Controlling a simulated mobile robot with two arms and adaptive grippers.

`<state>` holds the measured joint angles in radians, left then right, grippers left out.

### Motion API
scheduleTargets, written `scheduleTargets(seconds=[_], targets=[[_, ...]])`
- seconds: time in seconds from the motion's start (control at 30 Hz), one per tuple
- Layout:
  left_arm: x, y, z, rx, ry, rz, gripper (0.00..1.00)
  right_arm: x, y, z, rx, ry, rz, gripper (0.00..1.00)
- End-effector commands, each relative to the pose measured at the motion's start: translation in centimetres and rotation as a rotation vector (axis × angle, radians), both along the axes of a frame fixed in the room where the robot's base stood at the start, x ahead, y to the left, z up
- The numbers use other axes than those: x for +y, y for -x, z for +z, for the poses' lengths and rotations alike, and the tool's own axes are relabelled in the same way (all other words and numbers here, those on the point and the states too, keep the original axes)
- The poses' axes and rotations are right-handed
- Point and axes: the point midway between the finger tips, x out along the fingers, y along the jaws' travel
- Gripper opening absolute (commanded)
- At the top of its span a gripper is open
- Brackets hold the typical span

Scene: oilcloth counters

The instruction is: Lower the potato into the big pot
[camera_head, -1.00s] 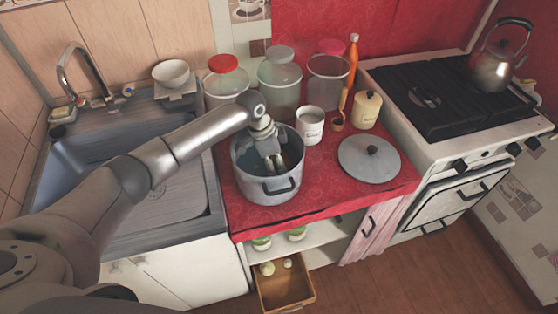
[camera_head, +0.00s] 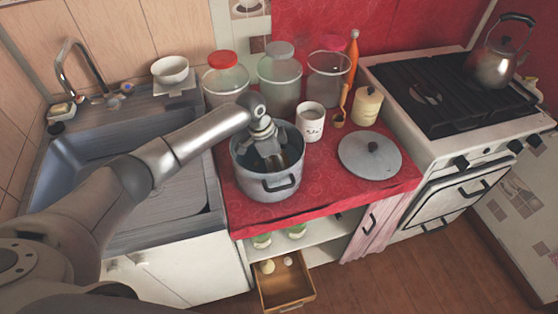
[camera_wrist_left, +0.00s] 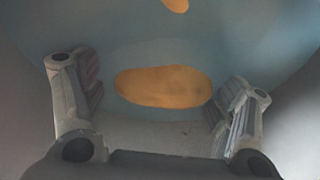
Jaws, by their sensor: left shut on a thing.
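The big pot (camera_head: 262,186) is a grey metal pot with dark handles, standing uncovered on the red oilcloth counter. My left gripper (camera_head: 277,163) reaches down inside its rim. The pot's pale interior fills the background there. In the head view I cannot make out the potato. Another orange patch (camera_wrist_left: 176,4) shows at the top of the wrist view; I cannot tell what it is. My right gripper is not in view.
A grey lid (camera_head: 369,155) lies right of the pot. A white mug (camera_head: 311,122), a cream canister (camera_head: 367,106) and glass jars (camera_head: 279,83) stand behind. The sink (camera_head: 125,160) is left and the stove (camera_head: 450,95) right. An open drawer (camera_head: 286,290) sticks out below.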

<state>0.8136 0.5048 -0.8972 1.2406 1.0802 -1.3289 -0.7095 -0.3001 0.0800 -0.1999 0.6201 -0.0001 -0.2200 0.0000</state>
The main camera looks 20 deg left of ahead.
Motion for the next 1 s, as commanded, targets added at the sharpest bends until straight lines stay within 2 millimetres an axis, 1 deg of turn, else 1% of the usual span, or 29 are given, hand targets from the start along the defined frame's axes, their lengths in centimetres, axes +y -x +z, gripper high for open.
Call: scheduleTargets(seconds=[0.83, 1.0], targets=[[0.0, 0.0, -1.3, -0.002, 0.000, -0.001, 0.52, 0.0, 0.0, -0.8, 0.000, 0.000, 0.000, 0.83], [0.0, 0.0, -1.2, -0.002, 0.000, -0.001, 0.52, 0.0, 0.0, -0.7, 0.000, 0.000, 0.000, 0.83]])
